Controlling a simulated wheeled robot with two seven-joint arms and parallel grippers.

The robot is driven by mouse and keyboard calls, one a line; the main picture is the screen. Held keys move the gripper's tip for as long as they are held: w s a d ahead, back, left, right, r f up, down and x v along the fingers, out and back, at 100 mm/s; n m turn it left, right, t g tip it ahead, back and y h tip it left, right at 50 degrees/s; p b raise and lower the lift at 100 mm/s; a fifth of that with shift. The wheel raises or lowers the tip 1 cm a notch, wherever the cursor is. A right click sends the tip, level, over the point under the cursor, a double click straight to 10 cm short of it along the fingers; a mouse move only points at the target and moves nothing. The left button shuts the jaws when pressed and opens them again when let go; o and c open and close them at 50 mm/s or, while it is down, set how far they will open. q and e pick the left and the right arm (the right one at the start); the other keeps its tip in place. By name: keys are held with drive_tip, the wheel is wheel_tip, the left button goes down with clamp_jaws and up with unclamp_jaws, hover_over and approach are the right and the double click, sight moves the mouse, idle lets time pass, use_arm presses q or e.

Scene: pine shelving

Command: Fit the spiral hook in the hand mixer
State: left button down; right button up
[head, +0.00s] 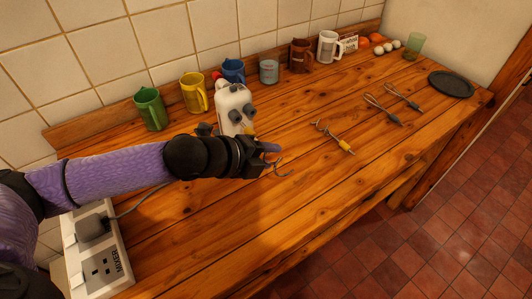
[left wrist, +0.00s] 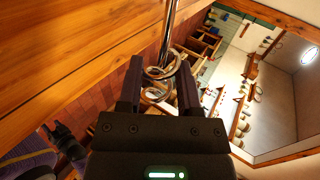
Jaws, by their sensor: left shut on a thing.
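The white hand mixer (head: 231,97) stands on the wooden counter near the tiled wall, two dark round parts on its facing side. My left gripper (head: 268,152) is just in front of it, shut on a metal spiral hook. The hook's curled end (head: 281,169) shows below the fingers; in the left wrist view its coils (left wrist: 160,75) sit between the fingers, the shaft running up. A yellow piece (head: 249,131) shows between gripper and mixer; whether the hook touches the mixer is unclear. My right gripper (left wrist: 65,139) shows small and dark in the left wrist view.
Another hook with a yellow collar (head: 344,146) lies to the right. Two whisks (head: 380,108) (head: 402,96) lie farther right, near a dark plate (head: 451,83). Mugs (head: 193,92) line the wall. A socket strip (head: 101,264) is at lower left. The front counter is clear.

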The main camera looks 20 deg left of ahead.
sight(247, 130)
use_arm(q)
drive_tip(key=shift+p, duration=0.35)
idle(0.7)
drive_tip(key=shift+p, duration=0.35)
drive_tip(key=shift+w+a, duration=0.4)
drive_tip(key=shift+a, duration=0.1)
drive_tip(key=shift+w+a, duration=0.2)
drive_tip(key=shift+a, duration=0.05)
drive_tip(key=shift+w+a, duration=0.35)
drive_tip(key=shift+a, duration=0.05)
drive_tip(key=shift+c, duration=1)
unclamp_jaws()
